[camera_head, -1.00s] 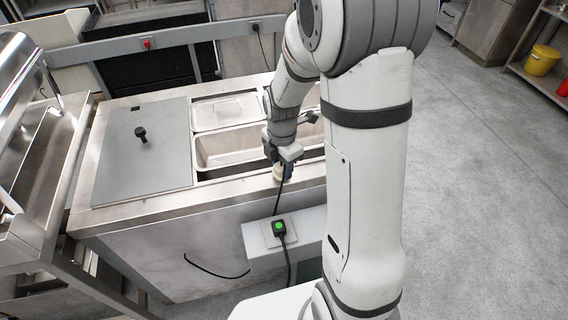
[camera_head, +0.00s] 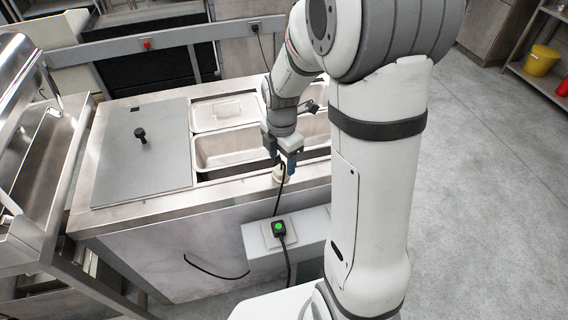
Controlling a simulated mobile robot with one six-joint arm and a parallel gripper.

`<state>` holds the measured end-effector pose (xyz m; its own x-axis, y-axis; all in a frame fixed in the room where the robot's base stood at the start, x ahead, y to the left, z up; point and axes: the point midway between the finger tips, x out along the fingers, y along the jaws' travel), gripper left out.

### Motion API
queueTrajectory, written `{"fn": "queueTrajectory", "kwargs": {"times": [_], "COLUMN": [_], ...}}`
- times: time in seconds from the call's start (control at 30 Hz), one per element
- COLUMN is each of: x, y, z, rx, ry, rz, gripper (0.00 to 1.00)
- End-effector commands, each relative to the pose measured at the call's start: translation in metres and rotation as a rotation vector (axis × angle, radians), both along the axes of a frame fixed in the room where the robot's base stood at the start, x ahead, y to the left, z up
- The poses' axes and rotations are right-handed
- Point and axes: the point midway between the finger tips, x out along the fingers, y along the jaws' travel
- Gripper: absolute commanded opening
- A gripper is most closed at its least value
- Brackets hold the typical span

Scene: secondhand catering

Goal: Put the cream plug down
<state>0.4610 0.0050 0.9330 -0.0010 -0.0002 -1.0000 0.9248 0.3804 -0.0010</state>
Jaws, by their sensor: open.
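The cream plug (camera_head: 280,175) rests on the steel front rim of the counter (camera_head: 235,187), just in front of the open pans. A black cord (camera_head: 277,205) runs from it down over the counter's front. My gripper (camera_head: 284,166) is open just above and behind the plug. The jaws look clear of it, though the small size makes any contact hard to judge. Part of the counter's right side is hidden behind my arm.
A grey lid with a black knob (camera_head: 142,137) covers the counter's left. A grey ledge with a green-lit black socket (camera_head: 279,229) stands in front. Open floor lies right.

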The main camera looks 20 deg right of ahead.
Motion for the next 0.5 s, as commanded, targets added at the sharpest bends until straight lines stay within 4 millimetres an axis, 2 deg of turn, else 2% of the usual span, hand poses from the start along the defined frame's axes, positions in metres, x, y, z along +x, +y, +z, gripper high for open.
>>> {"fn": "queueTrajectory", "kwargs": {"times": [0.03,0.2,0.33,0.5], "x": [0.001,0.001,0.001,0.0], "y": [0.0,0.0,0.0,0.001], "z": [0.014,0.051,0.072,0.087], "rx": [0.0,0.0,0.0,-0.001], "ry": [-0.006,-0.006,-0.004,-0.001], "rz": [0.0,0.001,0.001,-0.004], "gripper": [0.59,0.59,0.59,0.59]}}
